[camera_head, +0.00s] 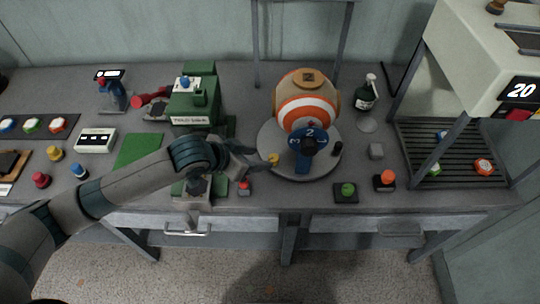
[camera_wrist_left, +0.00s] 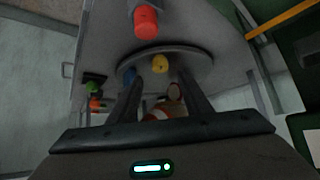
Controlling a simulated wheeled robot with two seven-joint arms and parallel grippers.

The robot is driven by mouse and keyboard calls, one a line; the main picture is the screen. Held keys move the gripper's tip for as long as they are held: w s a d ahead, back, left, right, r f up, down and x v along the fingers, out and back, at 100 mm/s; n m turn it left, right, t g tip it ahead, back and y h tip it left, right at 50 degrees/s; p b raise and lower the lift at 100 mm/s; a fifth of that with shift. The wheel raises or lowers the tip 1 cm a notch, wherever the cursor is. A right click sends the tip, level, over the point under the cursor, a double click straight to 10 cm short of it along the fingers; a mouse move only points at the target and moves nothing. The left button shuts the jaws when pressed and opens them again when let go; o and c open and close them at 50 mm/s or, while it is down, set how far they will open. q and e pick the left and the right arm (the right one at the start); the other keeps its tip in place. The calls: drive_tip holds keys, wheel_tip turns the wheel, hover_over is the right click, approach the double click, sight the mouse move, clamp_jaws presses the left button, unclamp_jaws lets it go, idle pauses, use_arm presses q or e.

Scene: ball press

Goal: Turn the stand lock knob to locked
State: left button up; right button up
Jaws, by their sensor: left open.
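A round grey stand (camera_head: 265,140) carries an orange, white and tan ball (camera_head: 306,95). A small yellow knob (camera_head: 272,159) sits at the stand's left edge, and a small black piece (camera_head: 337,149) at its right. I cannot tell for certain which is the lock knob, nor read its setting. My left gripper (camera_head: 259,160) is open and empty, beside the yellow knob. In the left wrist view the yellow knob (camera_wrist_left: 160,64) lies just beyond and between the open fingers (camera_wrist_left: 157,84). A blue numbered piece (camera_head: 308,142) stands in front of the ball. My right gripper is not in view.
A red-topped button (camera_head: 244,188) stands close below my left gripper, and a green press-like machine (camera_head: 194,105) to its left. Green (camera_head: 348,190) and orange (camera_head: 387,178) knobs stand front right.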

sight(272, 158)
use_arm(q)
drive_tip(key=p+x, duration=0.1)
drive_tip(key=x, duration=0.6)
drive_tip(key=shift+d+f, duration=0.1)
drive_tip(key=shift+f, duration=0.05)
drive_tip(key=c, duration=1.1)
